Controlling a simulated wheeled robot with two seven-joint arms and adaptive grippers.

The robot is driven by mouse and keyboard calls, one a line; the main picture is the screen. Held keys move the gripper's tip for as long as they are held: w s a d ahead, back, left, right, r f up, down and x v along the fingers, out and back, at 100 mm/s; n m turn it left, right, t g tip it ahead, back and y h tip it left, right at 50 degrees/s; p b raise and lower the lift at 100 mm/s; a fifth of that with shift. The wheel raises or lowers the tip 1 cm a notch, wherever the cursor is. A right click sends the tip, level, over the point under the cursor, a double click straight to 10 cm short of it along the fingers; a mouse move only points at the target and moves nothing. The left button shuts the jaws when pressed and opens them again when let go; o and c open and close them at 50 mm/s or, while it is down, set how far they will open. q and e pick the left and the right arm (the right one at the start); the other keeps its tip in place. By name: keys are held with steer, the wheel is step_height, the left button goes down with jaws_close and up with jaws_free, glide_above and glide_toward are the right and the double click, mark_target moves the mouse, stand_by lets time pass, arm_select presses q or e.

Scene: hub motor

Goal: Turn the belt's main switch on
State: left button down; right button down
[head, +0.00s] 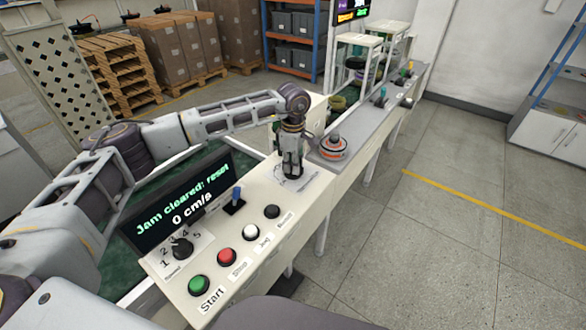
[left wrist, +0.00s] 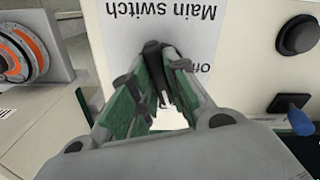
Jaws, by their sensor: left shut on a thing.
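The main switch (left wrist: 154,50) shows in the left wrist view as a small dark part between my fingers, mostly hidden by them. Its white label (left wrist: 195,30) reads "Main switch", upside down in that view, with a partly covered word beginning with O beside the fingers. My left gripper (head: 291,174) points down onto the far end of the cream control panel (head: 262,185). In the left wrist view my left gripper (left wrist: 160,95) is shut on the switch. Its exact turn position cannot be told. My right gripper is not in view.
The display (head: 178,197) reads "Jam cleared: reset, 0 cm/s". A blue lever (head: 236,196), green start button (head: 199,285), red stop button (head: 226,256) and speed knob (head: 182,248) lie nearer. An orange-and-grey round part (head: 333,146) stands just right of my gripper.

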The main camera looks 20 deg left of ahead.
arm_select(q)
steer(key=shift+f+m+b, duration=0.1)
steer(key=shift+m+b, duration=0.3)
steer(key=shift+m, duration=0.3)
steer(key=shift+m+b, duration=0.4)
steer(key=shift+m, duration=0.7)
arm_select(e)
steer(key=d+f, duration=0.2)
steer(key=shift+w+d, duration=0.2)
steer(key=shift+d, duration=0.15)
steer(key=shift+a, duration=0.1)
